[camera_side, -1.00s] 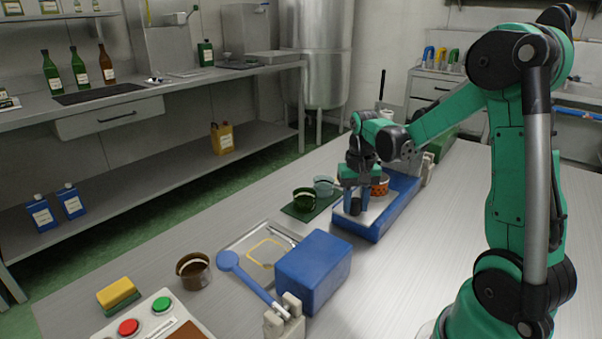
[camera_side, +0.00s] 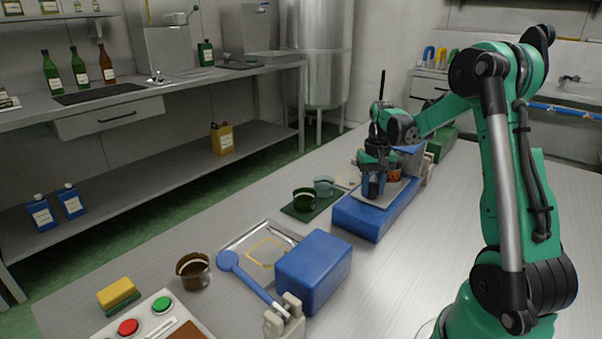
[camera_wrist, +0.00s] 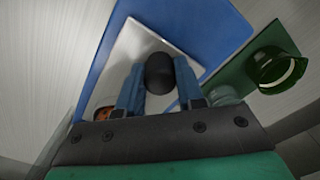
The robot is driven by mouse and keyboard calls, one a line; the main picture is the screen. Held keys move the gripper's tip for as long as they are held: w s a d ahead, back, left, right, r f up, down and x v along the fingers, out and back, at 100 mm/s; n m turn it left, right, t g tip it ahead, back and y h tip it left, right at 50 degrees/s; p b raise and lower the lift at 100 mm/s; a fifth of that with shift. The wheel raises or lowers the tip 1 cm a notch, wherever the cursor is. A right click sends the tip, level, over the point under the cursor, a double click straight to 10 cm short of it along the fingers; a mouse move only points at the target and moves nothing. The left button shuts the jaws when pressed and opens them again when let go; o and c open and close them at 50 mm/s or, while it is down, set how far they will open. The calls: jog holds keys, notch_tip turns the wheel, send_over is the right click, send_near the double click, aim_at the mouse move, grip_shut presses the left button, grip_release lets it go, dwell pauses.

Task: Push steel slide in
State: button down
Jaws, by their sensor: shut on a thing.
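The pale steel slide (camera_side: 396,191) lies on top of the long blue base (camera_side: 362,222) in the side view, and a bare strip of the base shows at its near end. In the wrist view the slide (camera_wrist: 135,50) lies flat under my fingers. My gripper (camera_side: 375,188) is over the near part of the slide. In the wrist view its two blue fingers are shut on a round black knob (camera_wrist: 160,72). An orange-red cup (camera_side: 394,174) sits just behind the fingers, partly hidden by them; its edge also shows in the wrist view (camera_wrist: 103,113).
A green cup (camera_side: 304,202) and a greyish-green cup (camera_side: 324,186) stand on a dark green mat left of the base. A blue box (camera_side: 313,272) with a blue-ended lever (camera_side: 229,261) and a steel tray stand nearer. The bench right of the base is clear.

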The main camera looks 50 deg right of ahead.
jog(key=c, duration=0.5)
grip_release()
jog(key=shift+c, duration=0.2)
jog(key=shift+r, duration=2.8)
